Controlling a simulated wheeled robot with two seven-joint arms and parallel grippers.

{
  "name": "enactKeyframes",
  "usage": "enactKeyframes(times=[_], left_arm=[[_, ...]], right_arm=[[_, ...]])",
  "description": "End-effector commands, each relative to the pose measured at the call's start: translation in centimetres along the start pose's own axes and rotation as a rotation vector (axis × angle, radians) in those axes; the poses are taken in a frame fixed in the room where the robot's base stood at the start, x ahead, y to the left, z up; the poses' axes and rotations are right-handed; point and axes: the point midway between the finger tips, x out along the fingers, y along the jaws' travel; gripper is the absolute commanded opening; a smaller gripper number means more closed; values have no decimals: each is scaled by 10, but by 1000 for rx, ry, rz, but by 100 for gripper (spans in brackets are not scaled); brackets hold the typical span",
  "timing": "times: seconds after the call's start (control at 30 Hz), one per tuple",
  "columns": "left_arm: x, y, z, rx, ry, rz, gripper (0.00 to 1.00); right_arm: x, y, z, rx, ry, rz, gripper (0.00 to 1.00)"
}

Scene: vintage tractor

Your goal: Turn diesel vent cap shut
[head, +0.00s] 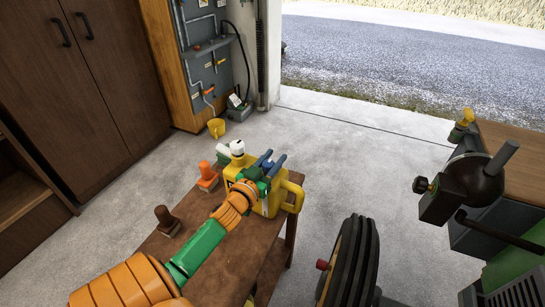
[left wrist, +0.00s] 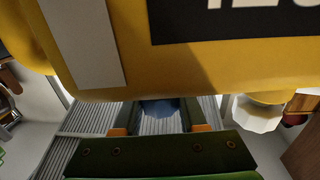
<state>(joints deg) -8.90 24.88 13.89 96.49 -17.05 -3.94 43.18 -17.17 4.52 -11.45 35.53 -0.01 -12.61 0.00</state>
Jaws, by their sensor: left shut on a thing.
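A yellow diesel can (head: 268,205) with a looped handle stands on the wooden bench. A white cap (head: 237,147) shows at its upper left in the head view. The can fills the top of the left wrist view (left wrist: 200,75), with a white cap (left wrist: 258,113) at its right. My left gripper (head: 272,163) is at the top of the can, its fingers closed on a small blue part (left wrist: 160,115), which I take to be the vent cap. The fingers hide most of it, so its turn angle cannot be told. My right gripper is not in view.
On the bench (head: 208,237) stand an orange-handled item (head: 207,178) and a brown-handled stamp-like item (head: 167,221). A black ribbed tyre (head: 350,262) is right of the bench. Open concrete floor lies beyond the can.

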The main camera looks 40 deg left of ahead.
Motion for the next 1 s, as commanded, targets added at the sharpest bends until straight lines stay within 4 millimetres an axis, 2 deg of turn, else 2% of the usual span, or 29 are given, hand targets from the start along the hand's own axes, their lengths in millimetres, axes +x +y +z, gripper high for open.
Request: enactKeyframes(times=[0.37, 0.4, 0.5, 0.8, 0.87, 1.0], left_arm=[[0, 0, 1, 0, -3, 4, 0], [0, 0, 1, 0, -3, 4, 49], [0, 0, 1, 0, -3, 3, 72], [-2, 0, 1, 0, -2, 3, 72], [-8, 0, 2, -1, -3, 3, 72], [-34, 0, 3, -2, -5, 4, 72]], right_arm=[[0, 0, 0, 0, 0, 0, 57], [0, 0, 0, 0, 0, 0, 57], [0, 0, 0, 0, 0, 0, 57], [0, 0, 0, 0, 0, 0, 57], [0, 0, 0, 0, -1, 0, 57], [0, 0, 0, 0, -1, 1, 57]])
